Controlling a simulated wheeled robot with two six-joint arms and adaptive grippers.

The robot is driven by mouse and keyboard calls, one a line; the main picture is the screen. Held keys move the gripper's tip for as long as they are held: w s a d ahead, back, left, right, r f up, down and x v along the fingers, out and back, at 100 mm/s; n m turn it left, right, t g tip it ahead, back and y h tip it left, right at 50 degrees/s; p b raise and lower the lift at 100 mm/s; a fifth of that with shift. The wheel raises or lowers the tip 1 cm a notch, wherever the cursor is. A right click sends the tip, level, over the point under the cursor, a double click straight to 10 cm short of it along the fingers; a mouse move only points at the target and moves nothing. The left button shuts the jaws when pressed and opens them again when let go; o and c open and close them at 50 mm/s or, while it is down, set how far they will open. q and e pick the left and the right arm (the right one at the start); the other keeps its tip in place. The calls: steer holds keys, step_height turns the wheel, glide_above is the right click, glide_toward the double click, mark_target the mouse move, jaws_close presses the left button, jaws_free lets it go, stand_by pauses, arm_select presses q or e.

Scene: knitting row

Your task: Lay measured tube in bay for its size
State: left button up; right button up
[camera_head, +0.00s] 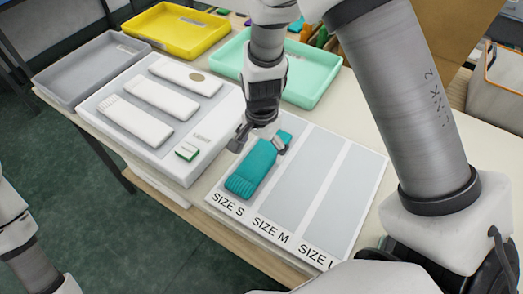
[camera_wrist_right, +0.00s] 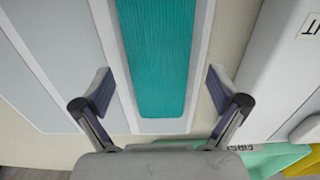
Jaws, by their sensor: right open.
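The teal ribbed tube (camera_head: 253,168) lies flat in the SIZE S bay of the white sizing board (camera_head: 372,170), its lower end near the SIZE S label. It also shows in the right wrist view (camera_wrist_right: 155,55), lengthwise between white dividers. My right gripper (camera_head: 260,142) is open over the tube's far part. In the right wrist view the open fingers (camera_wrist_right: 158,88) stand on either side of the tube, with a gap to each edge. The SIZE M bay (camera_head: 293,178) and SIZE L bay (camera_head: 335,205) are empty. My left gripper is out of view.
A white panel (camera_head: 222,125) with several pale pieces and a small green-edged device (camera_head: 187,152) stands left of the board. Grey (camera_head: 75,68), yellow (camera_head: 178,30) and mint (camera_head: 318,88) trays line the back. My right arm hides part of the table.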

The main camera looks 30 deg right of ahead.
mark_target(262, 155)
step_height(262, 155, up, 10)
steer(key=shift+r, duration=0.2)
stand_by(0.3)
